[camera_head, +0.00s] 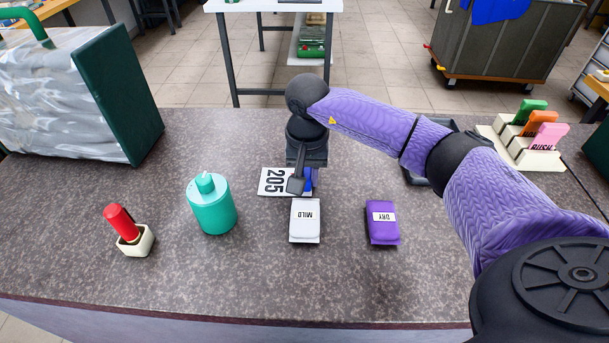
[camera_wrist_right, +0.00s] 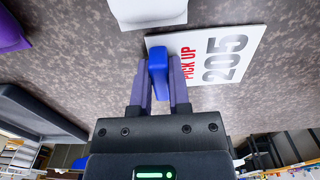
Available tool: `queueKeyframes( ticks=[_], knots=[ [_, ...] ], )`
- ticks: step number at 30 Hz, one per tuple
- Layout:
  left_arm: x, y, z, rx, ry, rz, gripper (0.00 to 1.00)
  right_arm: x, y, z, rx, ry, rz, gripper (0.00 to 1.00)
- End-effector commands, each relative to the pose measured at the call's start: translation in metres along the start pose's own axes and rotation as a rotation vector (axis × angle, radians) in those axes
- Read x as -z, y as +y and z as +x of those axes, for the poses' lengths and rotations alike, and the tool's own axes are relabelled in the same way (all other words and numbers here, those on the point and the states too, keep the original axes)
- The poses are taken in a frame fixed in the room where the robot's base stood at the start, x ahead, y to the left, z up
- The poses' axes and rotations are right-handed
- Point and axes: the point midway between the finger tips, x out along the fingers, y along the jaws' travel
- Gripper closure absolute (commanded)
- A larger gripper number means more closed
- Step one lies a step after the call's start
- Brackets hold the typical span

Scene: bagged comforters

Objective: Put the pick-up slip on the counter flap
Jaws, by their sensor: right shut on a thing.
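The white pick-up slip (camera_head: 270,184), printed 205, lies at or just above the speckled counter, behind the white MILD packet. In the right wrist view the slip (camera_wrist_right: 240,45) shows red PICK UP lettering. My right gripper (camera_head: 303,188) points down at the slip's right end. Its fingers (camera_wrist_right: 159,82) are shut on a blue block (camera_wrist_right: 158,70) at the slip's edge, which looks like the slip's grip tab. I cannot tell whether the slip touches the counter. No separate counter flap can be made out. My left gripper is not in view.
The MILD packet (camera_head: 305,219) and the purple DRY packet (camera_head: 382,222) lie in front. A bagged comforter (camera_head: 60,95) is back left; a card rack (camera_head: 530,140) is back right. The counter's front left (camera_head: 60,270) is clear.

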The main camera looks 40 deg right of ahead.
Motion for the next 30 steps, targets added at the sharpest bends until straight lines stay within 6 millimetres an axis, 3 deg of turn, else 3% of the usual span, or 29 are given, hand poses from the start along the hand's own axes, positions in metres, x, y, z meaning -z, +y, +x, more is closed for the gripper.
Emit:
queueKeyframes(
  ticks=[8,9,13,23,26,30],
  knots=[
    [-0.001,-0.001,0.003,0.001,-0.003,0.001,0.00,0.000,0.000,0.002,0.000,0.001,-0.001,1.00],
    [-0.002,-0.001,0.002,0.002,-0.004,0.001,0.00,0.000,0.000,0.002,0.001,0.001,-0.001,0.72],
    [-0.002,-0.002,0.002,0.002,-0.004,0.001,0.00,0.000,0.000,0.001,0.001,0.001,-0.001,0.44],
    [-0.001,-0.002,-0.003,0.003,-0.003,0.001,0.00,0.000,0.000,-0.006,0.002,0.002,-0.001,0.43],
    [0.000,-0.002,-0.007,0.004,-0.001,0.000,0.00,0.001,0.000,-0.026,0.003,0.006,-0.001,0.43],
    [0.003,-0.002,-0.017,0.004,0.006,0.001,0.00,0.001,-0.001,-0.069,0.005,0.007,0.000,0.43]
  ],
)
